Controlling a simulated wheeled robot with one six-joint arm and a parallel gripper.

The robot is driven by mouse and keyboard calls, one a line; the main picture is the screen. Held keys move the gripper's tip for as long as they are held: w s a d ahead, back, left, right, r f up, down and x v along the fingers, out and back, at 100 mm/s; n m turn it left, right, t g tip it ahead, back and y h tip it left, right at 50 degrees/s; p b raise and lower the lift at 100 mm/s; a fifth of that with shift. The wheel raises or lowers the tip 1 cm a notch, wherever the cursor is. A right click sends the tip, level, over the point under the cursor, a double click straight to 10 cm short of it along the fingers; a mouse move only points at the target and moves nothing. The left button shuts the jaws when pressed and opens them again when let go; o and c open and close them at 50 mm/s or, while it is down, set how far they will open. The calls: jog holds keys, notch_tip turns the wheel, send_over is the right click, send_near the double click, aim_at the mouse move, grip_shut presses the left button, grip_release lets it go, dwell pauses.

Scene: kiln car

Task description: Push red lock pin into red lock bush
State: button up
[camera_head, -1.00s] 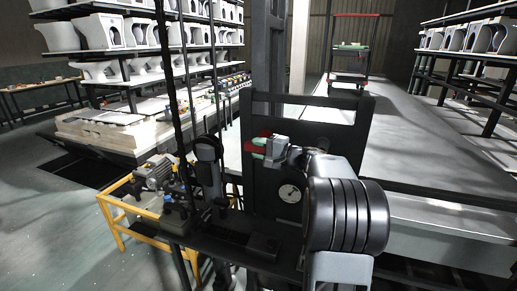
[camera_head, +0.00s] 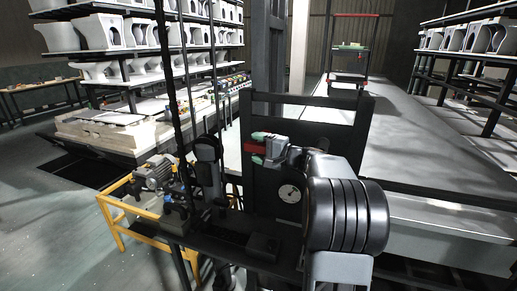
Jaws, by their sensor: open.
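My gripper (camera_head: 259,148) is at the dark upright frame in the middle of the head view, reaching left from my arm. Its two green-tipped fingers are apart, one above and one below a red part (camera_head: 254,148). The red part is small and partly covered by the gripper. I cannot tell whether it is the red lock pin, the red lock bush or both, nor whether pin and bush are engaged. I cannot see whether the fingers touch it.
A round dial (camera_head: 289,194) sits on the dark frame (camera_head: 330,115) below my gripper. A yellow-railed stand (camera_head: 117,224) with machinery is at the lower left. A cart with a red handle (camera_head: 353,15) stands at the back. Racks of white ware (camera_head: 98,33) line both sides.

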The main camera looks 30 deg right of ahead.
jog(key=shift+s+d, duration=0.2)
jog(key=shift+s, duration=0.1)
dwell(0.4)
jog(key=shift+b+v, duration=1.05)
jog(key=shift+v, duration=0.85)
jog(key=shift+s, duration=0.1)
jog(key=b+v, duration=0.2)
jog(key=v, duration=1.1)
jog(key=shift+s+d, duration=0.15)
jog(key=shift+s, duration=0.15)
